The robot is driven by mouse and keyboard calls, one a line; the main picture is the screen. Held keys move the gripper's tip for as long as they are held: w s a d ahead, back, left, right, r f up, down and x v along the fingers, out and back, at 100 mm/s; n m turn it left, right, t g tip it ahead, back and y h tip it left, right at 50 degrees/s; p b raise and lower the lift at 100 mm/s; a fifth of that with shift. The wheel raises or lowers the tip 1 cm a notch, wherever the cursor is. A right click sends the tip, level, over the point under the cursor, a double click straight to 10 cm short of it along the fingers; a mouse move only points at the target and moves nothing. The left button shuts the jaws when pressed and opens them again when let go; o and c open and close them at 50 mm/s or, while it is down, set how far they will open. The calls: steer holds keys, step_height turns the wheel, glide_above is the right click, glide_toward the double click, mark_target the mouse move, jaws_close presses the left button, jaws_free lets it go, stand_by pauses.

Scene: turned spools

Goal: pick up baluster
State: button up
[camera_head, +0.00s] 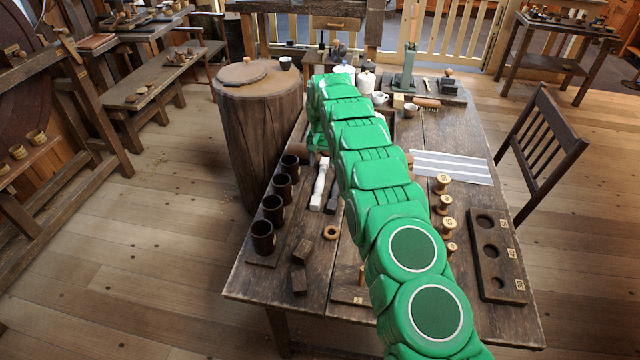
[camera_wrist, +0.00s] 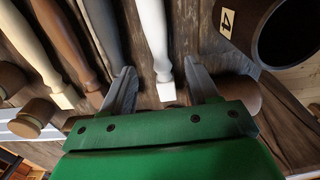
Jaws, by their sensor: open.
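My gripper (camera_wrist: 160,72) is open in the wrist view, with one grey finger on each side of the lower part of a white turned baluster (camera_wrist: 154,32). I cannot tell whether the fingers touch it. To its left lie a dark grey baluster (camera_wrist: 104,35), a brown one (camera_wrist: 66,42) and a cream one (camera_wrist: 30,42). In the head view, a white baluster (camera_head: 319,185) and a dark one (camera_head: 334,192) lie on the table left of my green arm. The arm hides the other balusters and my gripper there.
Dark cups stand in a row at the table's left (camera_head: 263,238); one labelled 4 (camera_wrist: 290,30) is close right of my gripper. A wooden ring (camera_head: 330,233), several spools (camera_head: 447,226) and a holed board (camera_head: 497,255) lie nearby. A round stump (camera_head: 258,125) stands beside the table.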

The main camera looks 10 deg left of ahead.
mark_target(322, 173)
steer(key=shift+s+f, duration=0.2)
steer(key=shift+f, duration=2.5)
jaws_close()
